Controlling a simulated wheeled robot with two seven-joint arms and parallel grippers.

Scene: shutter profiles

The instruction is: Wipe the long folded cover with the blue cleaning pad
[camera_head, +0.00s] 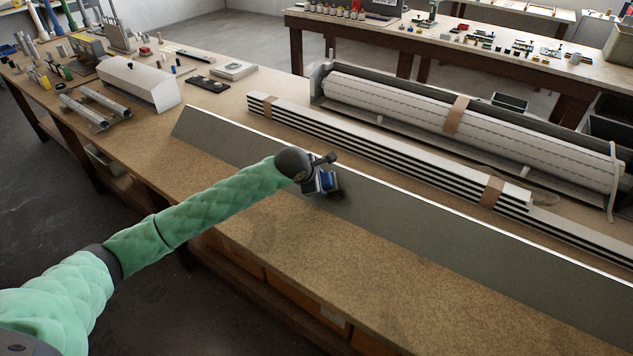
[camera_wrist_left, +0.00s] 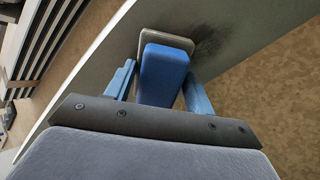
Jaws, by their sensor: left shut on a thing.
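The long folded cover (camera_head: 420,231) is a grey metal profile lying lengthwise along the workbench. Its face also shows in the left wrist view (camera_wrist_left: 110,60). My left gripper (camera_head: 322,184) is at the cover's face, left of its middle. It is shut on the blue cleaning pad (camera_wrist_left: 163,70), which has a blue grip and a pale base. The pad also shows in the head view (camera_head: 328,181). The base appears against the cover, though exact contact cannot be told. A dark smudge (camera_wrist_left: 210,42) lies on the cover beside the pad. My right gripper is not in view.
Strapped slats (camera_head: 380,150) lie behind the cover, and a roller shutter in its housing (camera_head: 470,115) lies beyond them. A white box-shaped cover (camera_head: 138,84) and metal tubes (camera_head: 95,108) are at the left. The bench front (camera_head: 300,245) is clear.

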